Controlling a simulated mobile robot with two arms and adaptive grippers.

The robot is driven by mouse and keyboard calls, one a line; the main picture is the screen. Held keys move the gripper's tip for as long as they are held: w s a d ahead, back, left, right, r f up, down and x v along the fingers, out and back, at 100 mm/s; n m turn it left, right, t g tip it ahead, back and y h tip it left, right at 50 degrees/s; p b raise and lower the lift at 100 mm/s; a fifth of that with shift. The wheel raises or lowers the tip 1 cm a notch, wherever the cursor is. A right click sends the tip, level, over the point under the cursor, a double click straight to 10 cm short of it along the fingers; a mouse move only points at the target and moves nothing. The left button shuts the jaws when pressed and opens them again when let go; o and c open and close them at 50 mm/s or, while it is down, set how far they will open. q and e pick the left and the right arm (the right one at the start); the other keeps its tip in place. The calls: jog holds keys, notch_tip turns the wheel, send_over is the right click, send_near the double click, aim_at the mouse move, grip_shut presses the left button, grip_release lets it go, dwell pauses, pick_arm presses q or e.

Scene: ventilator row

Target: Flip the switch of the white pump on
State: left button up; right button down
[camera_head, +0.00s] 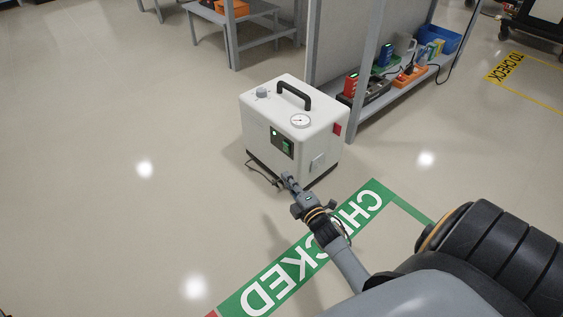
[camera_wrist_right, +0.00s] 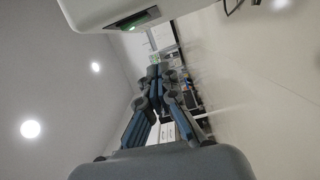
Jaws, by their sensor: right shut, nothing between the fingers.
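The white pump (camera_head: 262,112) stands on the floor in the middle of the head view, with a black carry handle on top. Its front has a dark panel with a green switch (camera_head: 286,147) and a small bright light. My right gripper (camera_head: 287,178) is shut and empty, in front of the pump and lower in the picture than the switch. In the right wrist view the pump (camera_wrist_right: 95,12) fills the top and its switch glows green (camera_wrist_right: 138,21). My right fingertips (camera_wrist_right: 158,71) are below it in that picture, apart from it. My left gripper is not in view.
A green floor marking reading CHECKED (camera_head: 267,285) lies in front of the pump. A grey shelf (camera_head: 385,95) with boxes and devices stands behind it to the right. The floor at left is clear.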

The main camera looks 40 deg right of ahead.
jog(key=shift+s+a+p, duration=0.15)
jog(key=shift+s+p, duration=0.05)
jog(key=shift+s, duration=0.65)
jog(key=shift+s+a+p, duration=0.1)
jog(key=shift+s+p, duration=0.1)
jog(key=shift+s, duration=0.6)
